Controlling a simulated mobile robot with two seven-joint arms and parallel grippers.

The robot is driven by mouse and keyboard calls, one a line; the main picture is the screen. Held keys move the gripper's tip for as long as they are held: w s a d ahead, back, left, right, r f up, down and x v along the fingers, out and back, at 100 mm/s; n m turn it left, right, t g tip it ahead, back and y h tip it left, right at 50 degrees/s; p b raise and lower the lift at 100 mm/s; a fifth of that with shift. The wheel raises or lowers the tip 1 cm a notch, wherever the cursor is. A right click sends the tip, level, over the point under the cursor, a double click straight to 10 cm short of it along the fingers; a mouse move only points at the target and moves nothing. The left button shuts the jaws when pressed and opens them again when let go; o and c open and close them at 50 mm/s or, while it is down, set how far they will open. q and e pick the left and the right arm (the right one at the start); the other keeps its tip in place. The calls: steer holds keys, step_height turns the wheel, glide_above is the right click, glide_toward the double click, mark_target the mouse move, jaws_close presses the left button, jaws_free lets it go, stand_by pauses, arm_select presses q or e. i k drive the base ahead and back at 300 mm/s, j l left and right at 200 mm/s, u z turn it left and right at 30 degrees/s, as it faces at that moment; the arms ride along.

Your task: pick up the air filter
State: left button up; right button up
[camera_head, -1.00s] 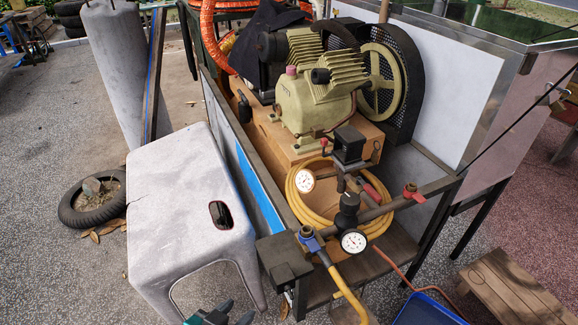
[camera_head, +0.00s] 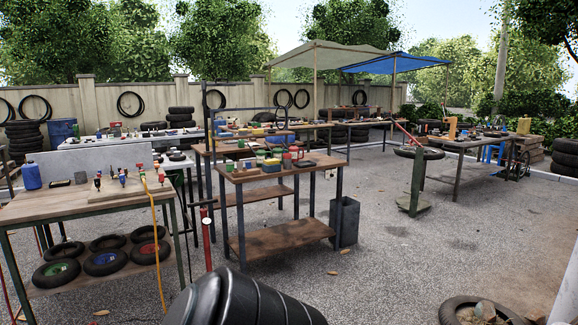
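I cannot make out an air filter in this view. The compressor and its cart are out of view. Neither of my grippers shows. Small items on the workbenches are too small to identify for certain.
A black ribbed object (camera_head: 245,303) fills the bottom middle, close by. A wooden workbench (camera_head: 75,205) with tools stands left, wheels beneath. Another workbench (camera_head: 232,172) stands mid-view beside a grey bin (camera_head: 345,221). A tyre (camera_head: 450,309) lies bottom right. Gravel ground (camera_head: 410,265) is clear at centre right.

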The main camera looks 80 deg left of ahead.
mark_target(57, 183)
steer(key=u, duration=4.45)
steer(key=i+u, duration=0.3)
steer(key=i, duration=4.8)
